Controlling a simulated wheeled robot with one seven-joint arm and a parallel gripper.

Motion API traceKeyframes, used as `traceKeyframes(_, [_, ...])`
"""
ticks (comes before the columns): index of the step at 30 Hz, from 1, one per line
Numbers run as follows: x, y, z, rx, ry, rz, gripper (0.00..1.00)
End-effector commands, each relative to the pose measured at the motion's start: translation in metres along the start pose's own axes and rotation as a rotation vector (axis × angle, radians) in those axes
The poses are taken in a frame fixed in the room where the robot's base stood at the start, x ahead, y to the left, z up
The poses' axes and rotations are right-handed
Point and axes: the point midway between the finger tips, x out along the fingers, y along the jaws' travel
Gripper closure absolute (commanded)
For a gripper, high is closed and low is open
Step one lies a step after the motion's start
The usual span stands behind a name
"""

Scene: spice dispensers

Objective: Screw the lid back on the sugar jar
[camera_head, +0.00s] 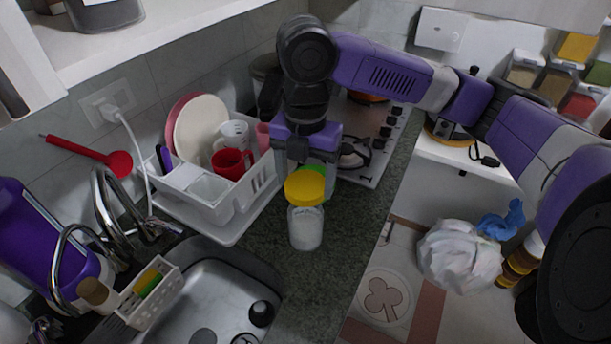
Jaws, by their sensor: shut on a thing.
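The sugar jar (305,229) is clear with white contents and stands upright on the dark counter (330,262), near the sink. The yellow lid (304,187) is at the jar's mouth and hides it. I cannot tell whether the lid is seated or just above the rim. My gripper (306,178) points down from above, with its fingers around the lid's level, shut on the lid. The far side of the lid and the finger contact are partly hidden. A green patch (318,171) shows just behind the lid between the fingers.
A white dish rack (238,206) with plates and cups stands to the left. The sink (215,290) and a sponge caddy (150,290) are at the front left. The stove (372,135) is behind. The counter's right edge drops to the floor, where a white bag (458,252) lies.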

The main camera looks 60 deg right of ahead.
Motion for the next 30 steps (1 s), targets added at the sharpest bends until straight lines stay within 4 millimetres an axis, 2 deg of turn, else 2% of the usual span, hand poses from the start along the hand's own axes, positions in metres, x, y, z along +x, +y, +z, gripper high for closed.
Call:
traceKeyframes(1, [0.007,0.000,0.000,0.000,0.001,0.000,0.72])
traceKeyframes(15, [0.041,0.000,0.000,0.000,0.001,0.000,0.72])
traceKeyframes(30, [0.042,0.000,0.000,0.000,0.000,0.000,0.72])
